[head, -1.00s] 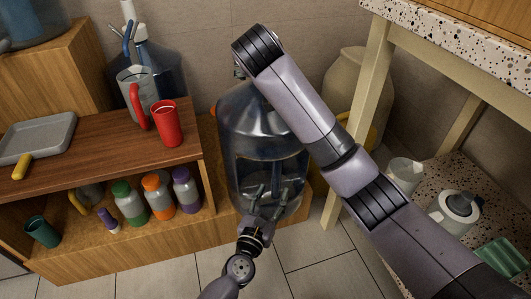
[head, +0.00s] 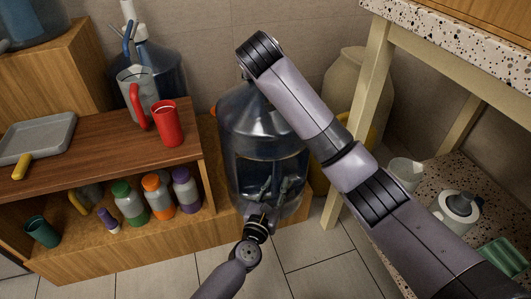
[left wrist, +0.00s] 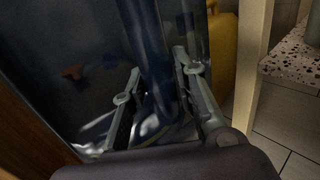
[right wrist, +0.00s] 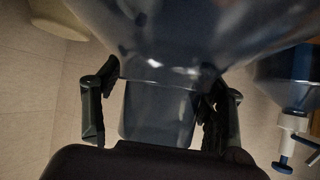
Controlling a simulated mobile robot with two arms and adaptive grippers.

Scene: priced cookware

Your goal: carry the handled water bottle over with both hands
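The handled water bottle (head: 262,128) is a big bluish clear jug standing upright on a low wooden ledge. My left gripper (head: 274,188) is at its front in the head view. In the left wrist view its fingers (left wrist: 157,85) lie on both sides of the bottle's dark blue upright handle (left wrist: 152,45) and appear to touch it. My right arm reaches over the bottle, its gripper hidden in the head view. In the right wrist view the right fingers (right wrist: 160,85) are on either side of a narrow bluish part of the bottle (right wrist: 160,110); contact is unclear.
A wooden shelf with a red cup (head: 167,123), a jug with a red handle (head: 135,95) and several small bottles stands left. Another large bottle with a pump (head: 155,70) is behind. A pale table leg (head: 362,100) and a yellowish container (head: 350,85) stand close right.

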